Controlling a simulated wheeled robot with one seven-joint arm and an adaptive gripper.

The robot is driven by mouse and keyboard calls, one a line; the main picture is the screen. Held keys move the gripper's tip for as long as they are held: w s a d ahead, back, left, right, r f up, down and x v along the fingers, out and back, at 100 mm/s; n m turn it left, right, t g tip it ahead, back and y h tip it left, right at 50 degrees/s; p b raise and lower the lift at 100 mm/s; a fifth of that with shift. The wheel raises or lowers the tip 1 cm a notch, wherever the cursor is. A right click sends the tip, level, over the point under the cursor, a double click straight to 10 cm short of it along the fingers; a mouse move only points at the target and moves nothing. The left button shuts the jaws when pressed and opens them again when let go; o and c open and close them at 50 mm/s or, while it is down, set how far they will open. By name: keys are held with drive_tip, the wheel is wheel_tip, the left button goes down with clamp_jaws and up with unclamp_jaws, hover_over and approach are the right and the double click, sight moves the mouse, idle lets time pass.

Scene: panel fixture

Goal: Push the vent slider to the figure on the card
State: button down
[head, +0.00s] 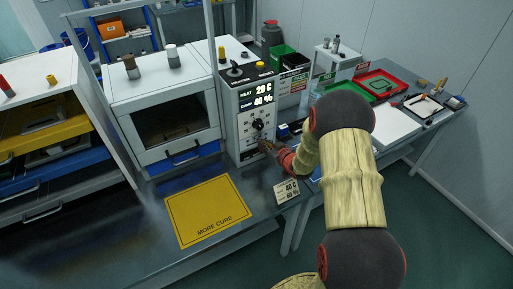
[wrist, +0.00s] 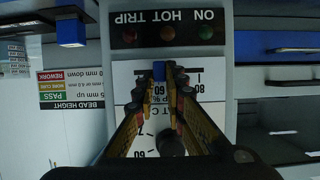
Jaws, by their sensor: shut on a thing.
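The white control panel (head: 243,105) shows 20 C and 40 % on its display. The card (head: 287,190) on the bench front reads 40 C and 60 %. My gripper (head: 266,146) is at the panel's lower part, below the black dial (head: 258,125); the arm hides part of this area. In the wrist view my gripper (wrist: 168,76) is shut on the blue vent slider (wrist: 158,70). The slider stands close to a printed 60 on its scale, with 80 to the right in that view. The fingers hide part of the scale.
A yellow mat (head: 207,210) lies on the bench left of the card. A white cabinet (head: 165,100) stands left of the panel. Green bins (head: 285,65) and a red tray (head: 378,84) are to the right. In the wrist view, indicator lamps (wrist: 167,36) sit above the slider.

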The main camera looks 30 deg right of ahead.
drive_tip(key=shift+d, duration=0.15)
drive_tip(key=c, duration=1.8)
unclamp_jaws()
drive_tip(key=shift+c, duration=0.2)
drive_tip(key=v, duration=1.2)
